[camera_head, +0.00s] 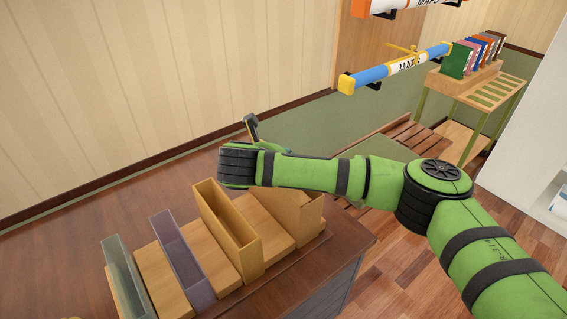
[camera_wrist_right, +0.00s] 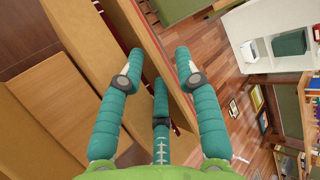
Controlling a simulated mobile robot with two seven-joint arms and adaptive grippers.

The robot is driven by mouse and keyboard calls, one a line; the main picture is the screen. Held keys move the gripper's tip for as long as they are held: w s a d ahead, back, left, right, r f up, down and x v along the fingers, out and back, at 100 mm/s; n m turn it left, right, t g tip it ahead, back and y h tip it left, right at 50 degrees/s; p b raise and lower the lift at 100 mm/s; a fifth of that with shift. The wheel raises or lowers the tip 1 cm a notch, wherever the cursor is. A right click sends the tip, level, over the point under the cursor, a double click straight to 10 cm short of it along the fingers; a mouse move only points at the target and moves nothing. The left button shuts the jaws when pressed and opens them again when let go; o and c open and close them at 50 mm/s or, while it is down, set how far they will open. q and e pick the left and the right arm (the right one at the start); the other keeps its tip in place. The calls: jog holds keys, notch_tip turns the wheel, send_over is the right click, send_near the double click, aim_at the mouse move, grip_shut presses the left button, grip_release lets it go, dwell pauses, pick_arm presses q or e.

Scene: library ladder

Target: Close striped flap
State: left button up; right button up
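No striped flap can be clearly made out in either view. My right arm reaches in from the right in the head view, and its gripper (camera_head: 250,128) is over the rear of the dark wooden cabinet (camera_head: 338,262), mostly hidden behind my wrist. In the right wrist view, the right gripper's (camera_wrist_right: 158,58) teal fingers are spread apart. A long wooden board edge with a dark red stripe (camera_wrist_right: 152,42) passes between and behind the fingers; I cannot tell whether they touch it. My left gripper is not in view.
The cabinet top carries a grey-green bin (camera_head: 122,275), a purple bin (camera_head: 183,262) and a tan wooden bin (camera_head: 228,232). A wooden cart (camera_head: 470,88) holds several books. Wooden floor (camera_head: 430,245) is open at the right.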

jog(key=v, duration=1.2)
